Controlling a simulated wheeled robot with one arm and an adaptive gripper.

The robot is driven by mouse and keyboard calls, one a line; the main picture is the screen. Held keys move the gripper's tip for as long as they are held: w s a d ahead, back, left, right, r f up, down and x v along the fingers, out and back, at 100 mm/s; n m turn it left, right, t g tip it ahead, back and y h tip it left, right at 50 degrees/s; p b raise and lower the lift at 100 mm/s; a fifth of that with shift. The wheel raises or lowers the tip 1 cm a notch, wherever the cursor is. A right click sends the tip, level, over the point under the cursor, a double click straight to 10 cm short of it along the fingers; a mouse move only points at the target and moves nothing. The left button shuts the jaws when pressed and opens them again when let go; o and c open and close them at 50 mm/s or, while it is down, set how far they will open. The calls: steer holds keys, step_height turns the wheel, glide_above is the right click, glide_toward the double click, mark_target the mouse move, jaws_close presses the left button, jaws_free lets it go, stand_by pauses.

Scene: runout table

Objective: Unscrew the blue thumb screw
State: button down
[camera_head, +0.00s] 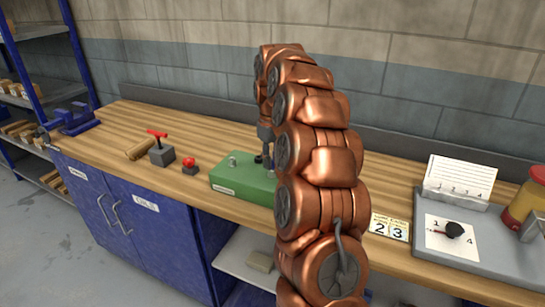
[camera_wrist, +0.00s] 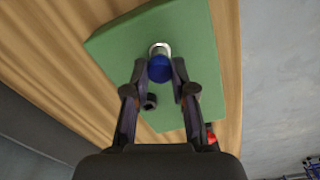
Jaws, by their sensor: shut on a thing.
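The blue thumb screw (camera_wrist: 160,69) shows in the wrist view on the green block (camera_wrist: 125,50), in front of a pale metal collar. My gripper (camera_wrist: 159,75) has its two dark fingers on either side of the screw's blue head and is shut on it. In the head view my gripper (camera_head: 266,150) is over the green block (camera_head: 238,181), mostly hidden behind my copper arm. The blue screw cannot be seen in the head view.
A dark knob (camera_wrist: 149,101) stands on the block near the fingers. A metal post (camera_head: 232,160), a red button (camera_head: 189,163) and a red-handled valve (camera_head: 160,150) are to the left. A grey tray (camera_head: 465,262) and number cards (camera_head: 390,227) are right of my arm.

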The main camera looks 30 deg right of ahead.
steer(key=shift+r+n+p, duration=0.15)
steer(key=shift+n+p, duration=0.25)
steer(key=shift+n, duration=1.2)
steer(key=shift+n+p, duration=0.8)
steer(key=shift+n, duration=0.1)
steer(key=shift+n+p, duration=0.45)
steer(key=shift+n, duration=0.85)
